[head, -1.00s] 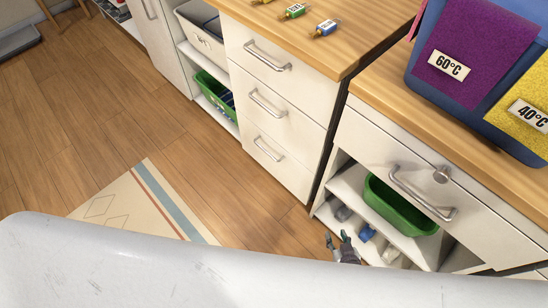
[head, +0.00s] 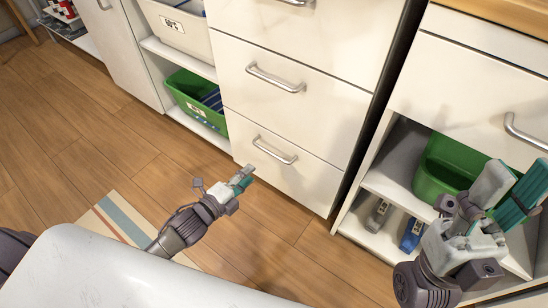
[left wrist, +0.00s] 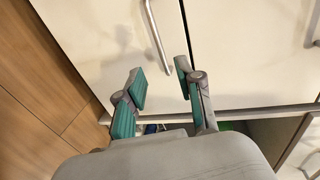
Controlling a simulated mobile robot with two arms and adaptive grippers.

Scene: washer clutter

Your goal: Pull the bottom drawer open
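The bottom drawer (head: 297,178) is the lowest of three white drawers in a cabinet, and its front looks flush with the others. Its metal bar handle (head: 272,151) is in clear view. My left gripper (head: 243,179) is just in front of and slightly below the handle's left end, apart from it. In the left wrist view the handle (left wrist: 158,40) lies beyond the fingertips of my left gripper (left wrist: 160,82), which are spread with nothing between them. My right gripper (head: 512,192) is at the right, fingers apart and empty, in front of the neighbouring shelf unit.
A green bin (head: 440,168) sits in the shelf unit to the right, with small items on the shelf below. Another green bin (head: 196,103) stands left of the drawers. A striped rug (head: 115,215) lies on the wooden floor. Floor before the drawer is clear.

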